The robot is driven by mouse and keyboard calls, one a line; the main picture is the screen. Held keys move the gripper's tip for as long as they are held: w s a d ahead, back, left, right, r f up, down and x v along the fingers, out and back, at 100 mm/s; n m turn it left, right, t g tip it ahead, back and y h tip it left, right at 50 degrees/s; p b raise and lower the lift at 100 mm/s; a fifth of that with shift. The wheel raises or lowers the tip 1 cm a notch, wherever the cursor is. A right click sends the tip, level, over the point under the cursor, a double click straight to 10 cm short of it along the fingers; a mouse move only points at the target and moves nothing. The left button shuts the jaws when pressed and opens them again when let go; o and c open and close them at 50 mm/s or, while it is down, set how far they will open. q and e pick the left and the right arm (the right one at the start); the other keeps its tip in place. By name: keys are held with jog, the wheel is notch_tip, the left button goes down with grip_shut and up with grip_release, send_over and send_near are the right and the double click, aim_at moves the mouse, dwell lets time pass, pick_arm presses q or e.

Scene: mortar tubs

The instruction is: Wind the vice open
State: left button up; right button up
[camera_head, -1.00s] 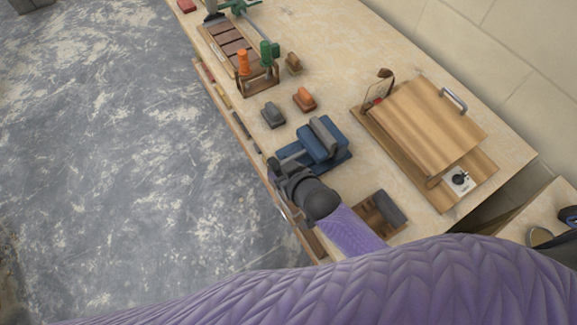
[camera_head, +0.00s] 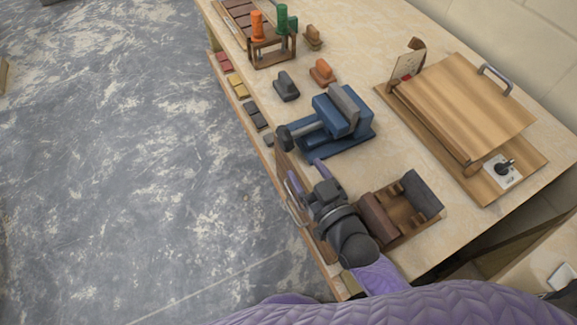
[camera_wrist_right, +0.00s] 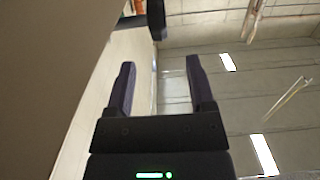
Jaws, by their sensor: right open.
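The blue vice (camera_head: 337,125) stands on the bench near its front edge, with a grey jaw block (camera_head: 343,103) on top. Its dark screw end (camera_head: 284,136) points left over the bench edge. My right gripper (camera_head: 308,178) is just below the vice in the head view, its two purple fingers apart and nothing seen between them. In the right wrist view, the open fingers (camera_wrist_right: 161,80) show with a dark rounded bar (camera_wrist_right: 156,20) beyond them; I cannot tell whether it belongs to the vice. My left gripper is not in view.
A brown and dark grey wooden holder (camera_head: 400,209) lies right beside my right wrist. A grey block (camera_head: 286,86) and an orange block (camera_head: 323,72) sit behind the vice. A rack with orange and green handles (camera_head: 271,45) is farther back. A large wooden board box (camera_head: 465,110) stands right.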

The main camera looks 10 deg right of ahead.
aim_at(290, 144)
jog(key=shift+t, duration=0.3)
jog(key=b+x, duration=0.2)
jog(key=x, duration=0.8)
jog(key=shift+d, duration=0.15)
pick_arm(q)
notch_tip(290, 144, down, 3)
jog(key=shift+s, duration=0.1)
pick_arm(e)
grip_shut()
